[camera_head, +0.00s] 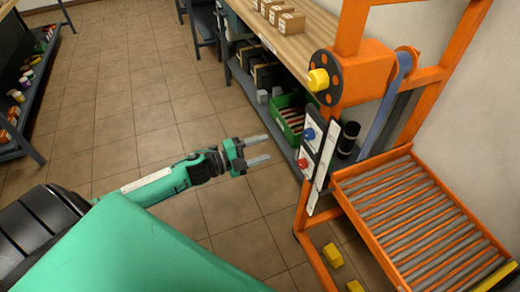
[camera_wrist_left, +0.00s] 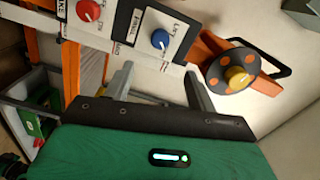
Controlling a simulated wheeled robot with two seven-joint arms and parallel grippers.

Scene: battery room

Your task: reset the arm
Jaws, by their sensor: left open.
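My left arm comes in from the left in the head view, and its gripper (camera_head: 256,152) is open and empty over the tiled floor, left of an orange frame. In the left wrist view the two fingers of the gripper (camera_wrist_left: 160,88) stand apart with nothing between them. Beyond them is a control panel with a red knob (camera_wrist_left: 89,10) and a blue knob (camera_wrist_left: 160,39). The panel also shows in the head view (camera_head: 318,155), to the right of the gripper and apart from it. My right gripper is not in view.
The orange frame carries a roller tray (camera_head: 340,196) at right and a yellow hub (camera_head: 318,80). A green crate (camera_head: 290,125) sits on the low shelf under a wooden bench (camera_head: 300,48) with several boxes. A shelf (camera_head: 40,100) stands at left. The floor between is clear.

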